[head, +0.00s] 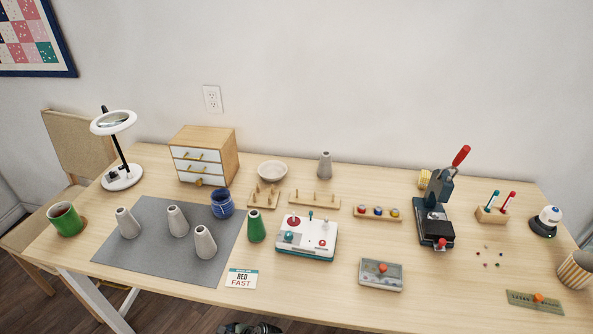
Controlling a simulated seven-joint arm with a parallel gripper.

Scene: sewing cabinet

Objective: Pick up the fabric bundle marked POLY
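I cannot make out any fabric bundle or the word POLY in the head view. A drawer cabinet (204,155) with three white drawer fronts stands at the back left, and its drawers look shut, so their contents are hidden. A dark part of my arm, probably at my gripper (249,328), just shows at the bottom edge in front of the table. Its fingers cannot be made out, and it is well apart from everything on the table.
A white-teal control box (306,238) is mid-table. A lever press (435,210) and striped cup (576,270) are right. A card (242,279) reads RED FAST.

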